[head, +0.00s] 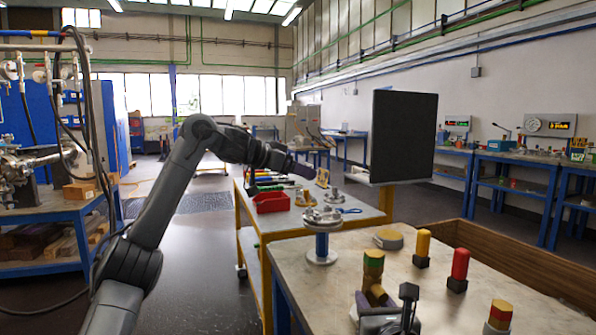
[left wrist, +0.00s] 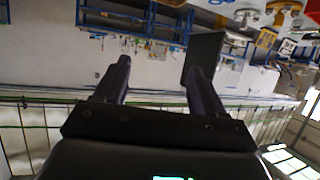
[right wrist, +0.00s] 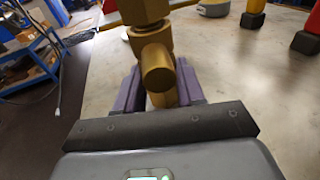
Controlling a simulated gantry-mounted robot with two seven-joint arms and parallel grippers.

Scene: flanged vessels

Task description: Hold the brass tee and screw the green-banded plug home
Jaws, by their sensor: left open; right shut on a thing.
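The brass tee (right wrist: 158,75) is between the purple fingers of my right gripper (right wrist: 159,88), which is shut on it. In the head view the tee (head: 377,294) stands above the near table, partly hidden by my right gripper (head: 369,302). The green-banded plug (head: 374,258) shows upright at the top of the tee; I cannot tell how deep it sits. My left gripper (head: 306,170) is open and empty, high over the far bench and well away from the tee. Its spread fingers show in the left wrist view (left wrist: 159,68).
A red-banded piece (head: 500,314), a red handle (head: 459,266) and a yellow handle (head: 423,246) stand on the near table (head: 330,290). A round grey-topped piece (head: 388,239) and a flanged vessel (head: 322,240) stand behind. A dark panel (head: 403,137) rises beyond.

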